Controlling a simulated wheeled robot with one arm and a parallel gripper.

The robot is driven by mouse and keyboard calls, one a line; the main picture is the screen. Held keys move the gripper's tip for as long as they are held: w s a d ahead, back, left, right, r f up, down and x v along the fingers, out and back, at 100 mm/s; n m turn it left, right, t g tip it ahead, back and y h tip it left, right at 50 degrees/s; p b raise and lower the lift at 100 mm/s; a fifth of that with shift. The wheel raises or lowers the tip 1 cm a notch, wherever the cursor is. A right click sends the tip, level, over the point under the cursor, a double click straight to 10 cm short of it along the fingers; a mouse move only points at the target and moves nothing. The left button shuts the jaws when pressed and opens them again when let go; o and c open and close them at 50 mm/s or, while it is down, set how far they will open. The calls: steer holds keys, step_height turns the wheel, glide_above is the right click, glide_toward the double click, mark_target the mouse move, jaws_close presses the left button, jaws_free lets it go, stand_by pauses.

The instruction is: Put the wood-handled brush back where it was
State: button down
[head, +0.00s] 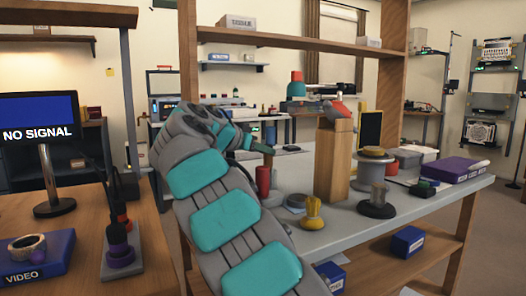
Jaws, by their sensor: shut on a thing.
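My teal and grey arm reaches up from the bottom of the head view and bends over the grey-topped workbench (414,197). My gripper (262,148) is small, at the arm's far end, and partly hidden by the arm. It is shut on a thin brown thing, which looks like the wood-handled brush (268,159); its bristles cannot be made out. This hangs just above or in front of a red cylinder (263,182) on the bench. I cannot tell whether they touch.
A tall wooden block (333,165) stands right of the red cylinder. A yellow flared piece (313,212), a grey spool (372,168) and a purple box (453,169) are also on the bench. A wooden post (188,60) rises beside my arm. Some bench top at right is clear.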

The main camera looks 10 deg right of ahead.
steer(key=shift+f, duration=0.2)
steer(key=c, duration=0.6)
jaws_free()
steer(key=shift+r, duration=0.15)
steer(key=shift+a+r, duration=0.1)
steer(key=shift+r, duration=0.05)
steer(key=v, duration=1.1)
steer(key=shift+s+a+r+p, duration=0.15)
steer(key=shift+s+a+p, duration=0.1)
steer(key=shift+a+p, duration=0.1)
